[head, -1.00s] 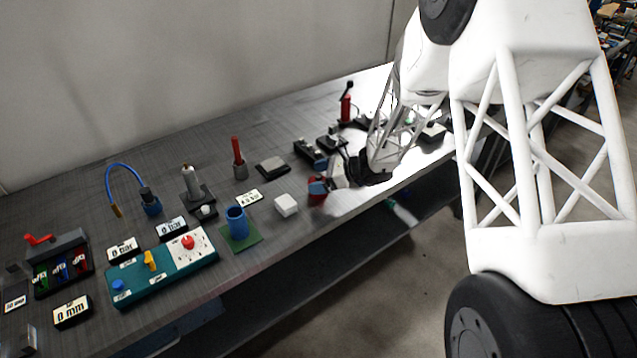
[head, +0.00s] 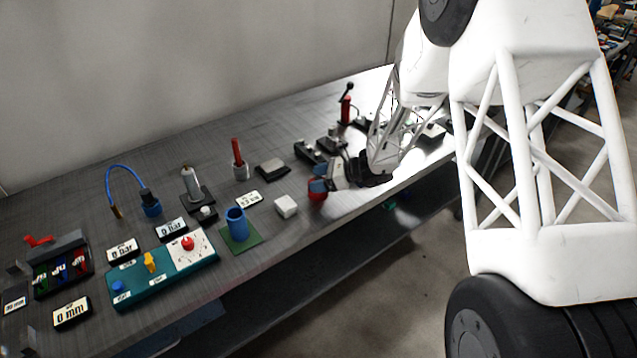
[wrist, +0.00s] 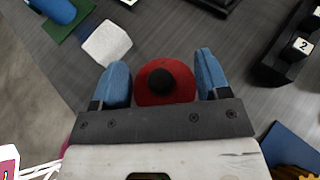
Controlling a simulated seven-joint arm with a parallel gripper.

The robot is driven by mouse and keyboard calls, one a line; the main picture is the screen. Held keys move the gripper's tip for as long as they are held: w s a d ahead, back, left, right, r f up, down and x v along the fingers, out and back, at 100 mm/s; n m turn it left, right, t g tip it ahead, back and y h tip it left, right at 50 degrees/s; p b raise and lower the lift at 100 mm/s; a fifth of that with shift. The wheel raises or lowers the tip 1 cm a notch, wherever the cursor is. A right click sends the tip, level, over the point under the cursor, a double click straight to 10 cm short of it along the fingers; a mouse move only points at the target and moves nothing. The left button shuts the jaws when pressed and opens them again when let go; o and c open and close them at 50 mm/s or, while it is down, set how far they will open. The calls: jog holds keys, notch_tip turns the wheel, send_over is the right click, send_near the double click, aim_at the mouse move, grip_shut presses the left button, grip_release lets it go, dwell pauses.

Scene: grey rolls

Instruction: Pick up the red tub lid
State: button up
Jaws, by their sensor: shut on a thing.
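The red tub lid (wrist: 150,96) is round, with a black knob on top. In the wrist view it sits between the two blue fingertips of my gripper (wrist: 164,84), which is shut on it. In the head view my gripper (head: 320,183) is near the bench's front edge, with the red lid (head: 317,196) at its blue fingertips. The lid's near side is hidden by the gripper body in the wrist view. I cannot tell whether it touches the bench.
A white block (head: 286,206) stands just left of the lid. A blue cup (head: 237,222) on a green mat is farther left. A black block marked 2 (wrist: 302,46) lies to the right in the wrist view. Several tools and displays crowd the bench (head: 290,128).

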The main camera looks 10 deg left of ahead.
aim_at(319, 177)
jog(key=shift+r, duration=0.5)
grip_shut()
notch_tip(319, 177, up, 17)
dwell(0.5)
